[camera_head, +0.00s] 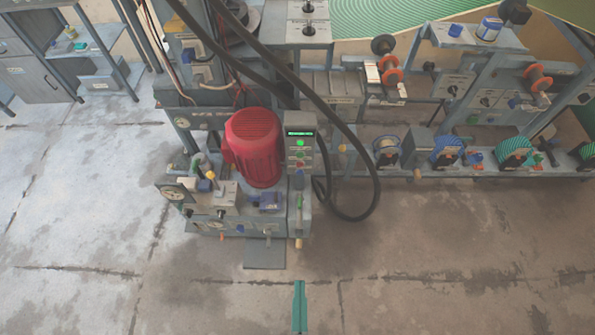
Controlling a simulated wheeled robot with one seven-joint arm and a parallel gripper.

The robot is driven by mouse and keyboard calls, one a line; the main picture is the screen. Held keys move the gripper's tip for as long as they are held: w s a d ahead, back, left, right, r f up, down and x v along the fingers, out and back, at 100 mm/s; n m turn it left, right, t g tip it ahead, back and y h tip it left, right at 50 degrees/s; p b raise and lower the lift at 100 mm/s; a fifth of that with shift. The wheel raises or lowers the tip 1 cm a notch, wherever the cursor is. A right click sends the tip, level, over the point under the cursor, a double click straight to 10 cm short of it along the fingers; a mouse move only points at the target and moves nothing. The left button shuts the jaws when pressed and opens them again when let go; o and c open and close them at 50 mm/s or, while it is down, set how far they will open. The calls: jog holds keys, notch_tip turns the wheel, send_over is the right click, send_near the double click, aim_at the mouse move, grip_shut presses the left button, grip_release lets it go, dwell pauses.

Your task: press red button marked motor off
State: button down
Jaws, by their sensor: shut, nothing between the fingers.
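A small grey control box (308,136) stands just right of the large red motor (255,148) on the plate press. It has a lit green display (300,132), a green button (300,143) and small reddish buttons, an upper one (300,155) and a lower one (300,166). The labels are too small to read, so I cannot tell which is marked motor off. My gripper (299,284) shows as teal fingers at the bottom middle. It is shut and empty, in front of the press and well below the box in the picture, touching no button.
Thick black hoses (362,140) loop close to the right of the box. Valves, gauges and a blue part (267,202) crowd the press front. A bench with reels (450,150) stands right. Concrete floor (90,220) is clear at left and in front.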

aim_at(299, 163)
jog(key=w+f+m+t, duration=0.1)
jog(key=w+f+m, duration=0.7)
jog(key=w+f, duration=0.7)
jog(key=w+f+m, duration=0.3)
jog(key=w+m, duration=0.1)
jog(key=w, duration=0.4)
jog(key=w+f+m+t, duration=0.1)
jog(key=w+m, duration=0.3)
jog(key=w, duration=0.5)
jog(key=shift+w+a+f+m, duration=0.2)
jog(key=shift+f+m, duration=0.2)
jog(key=shift+f, duration=0.5)
jog(key=w, duration=1.3)
jog(key=shift+w, duration=0.55)
